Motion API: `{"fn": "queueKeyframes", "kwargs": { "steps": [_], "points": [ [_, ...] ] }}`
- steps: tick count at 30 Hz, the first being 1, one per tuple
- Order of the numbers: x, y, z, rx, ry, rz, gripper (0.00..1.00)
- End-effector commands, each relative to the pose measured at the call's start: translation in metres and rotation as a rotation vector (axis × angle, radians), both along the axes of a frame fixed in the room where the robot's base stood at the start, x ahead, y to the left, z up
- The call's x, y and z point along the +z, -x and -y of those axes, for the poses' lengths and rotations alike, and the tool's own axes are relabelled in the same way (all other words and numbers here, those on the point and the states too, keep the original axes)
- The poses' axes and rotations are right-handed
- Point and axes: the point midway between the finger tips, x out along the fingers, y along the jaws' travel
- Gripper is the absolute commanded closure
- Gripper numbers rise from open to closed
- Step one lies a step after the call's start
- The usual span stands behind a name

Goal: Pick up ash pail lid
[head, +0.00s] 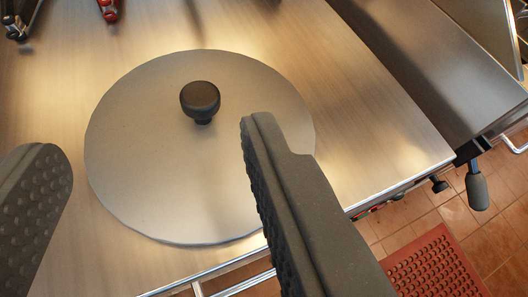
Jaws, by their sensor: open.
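The ash pail lid (150,165) is a flat round grey metal disc with a black knob (200,99) standing near its middle. It lies on a brushed steel worktop (370,110). My gripper (155,150) is open, with its dark padded fingers wide apart. The right finger hides part of the lid's lower right area. The left finger is left of the lid in the picture. The knob shows between the fingers and farther up, and nothing is held.
Tool ends, one black (16,28) and one red (109,9), lie at the top left. The worktop's edge runs close below and right of the lid. A grey metal unit (440,65) stands at right. A red perforated mat (435,268) lies on the tiled floor.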

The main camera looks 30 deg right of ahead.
Motion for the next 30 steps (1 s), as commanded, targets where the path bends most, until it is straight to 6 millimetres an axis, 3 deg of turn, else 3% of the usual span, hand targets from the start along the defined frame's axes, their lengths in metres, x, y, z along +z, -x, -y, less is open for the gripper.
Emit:
{"fn": "queueKeyframes", "kwargs": {
  "steps": [4,11,30],
  "points": [
    [-0.029,0.003,0.015,-0.007,-0.025,-0.026,0.46],
    [-0.046,0.001,0.019,-0.005,-0.033,-0.027,0.46],
    [-0.078,-0.068,0.029,-0.005,-0.032,-0.024,0.46]
  ]
}}
